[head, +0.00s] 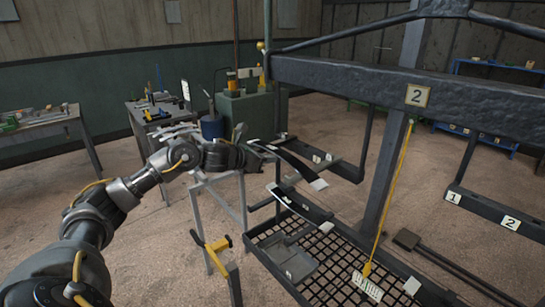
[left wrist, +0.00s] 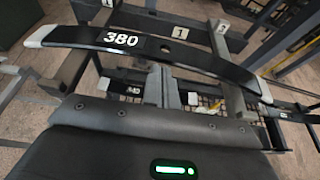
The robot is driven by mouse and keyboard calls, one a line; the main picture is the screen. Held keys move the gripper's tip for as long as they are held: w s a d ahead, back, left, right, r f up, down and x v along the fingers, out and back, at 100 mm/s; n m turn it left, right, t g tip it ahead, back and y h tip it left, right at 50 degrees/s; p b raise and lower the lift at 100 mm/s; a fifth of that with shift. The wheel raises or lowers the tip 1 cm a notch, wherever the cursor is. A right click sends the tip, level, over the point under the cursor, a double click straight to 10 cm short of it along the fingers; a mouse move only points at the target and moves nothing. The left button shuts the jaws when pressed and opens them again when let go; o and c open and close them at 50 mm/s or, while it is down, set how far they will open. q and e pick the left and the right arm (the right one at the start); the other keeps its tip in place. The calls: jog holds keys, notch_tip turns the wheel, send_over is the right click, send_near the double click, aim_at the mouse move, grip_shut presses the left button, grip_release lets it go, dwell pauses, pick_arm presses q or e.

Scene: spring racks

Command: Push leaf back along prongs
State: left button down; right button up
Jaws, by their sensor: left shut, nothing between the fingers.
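A black, slightly curved leaf marked 380 crosses the upper part of the left wrist view (left wrist: 205,54), with pale tips at both ends. In the head view the leaf (head: 297,165) lies across dark rack prongs, its pale tip toward the front right. My left gripper (head: 268,148) is at the leaf's far-left part in the head view. Its fingers (left wrist: 162,85) are shut with nothing between them, close beside the leaf's near edge; whether they touch it is unclear. A prong (head: 345,170) extends beyond the leaf. My right gripper is out of view.
A second black leaf (head: 295,205) with a pale end lies lower, above a mesh tray (head: 335,265). A thick dark beam (head: 340,82) with a 2 plate crosses above right. A yellow hanging cord (head: 394,190) and a yellow-handled stand (head: 215,245) are nearby.

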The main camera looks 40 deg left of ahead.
aim_at(280, 153)
pick_arm(q)
jog(key=shift+w+d, duration=0.2)
jog(key=shift+w, duration=0.5)
jog(key=shift+w+d, duration=0.25)
jog(key=shift+w, duration=0.45)
jog(key=shift+w+d, duration=0.2)
jog(key=shift+w, duration=0.5)
jog(key=shift+w+d, duration=0.25)
jog(key=shift+w, duration=0.65)
jog(key=shift+w+d, duration=0.25)
jog(key=shift+w, duration=0.6)
jog(key=shift+s+a+f+b, duration=0.15)
jog(key=shift+s+a+b, duration=0.15)
jog(key=shift+s, duration=0.3)
jog(key=shift+s+a+b, duration=0.15)
jog(key=shift+s+a, duration=0.05)
jog(key=shift+s, duration=0.55)
jog(key=shift+s+a+b, duration=0.15)
jog(key=shift+s+b, duration=0.05)
jog(key=shift+s, duration=0.55)
jog(key=shift+s+a+b, duration=0.15)
jog(key=shift+s+a, duration=0.05)
jog(key=shift+s, duration=0.55)
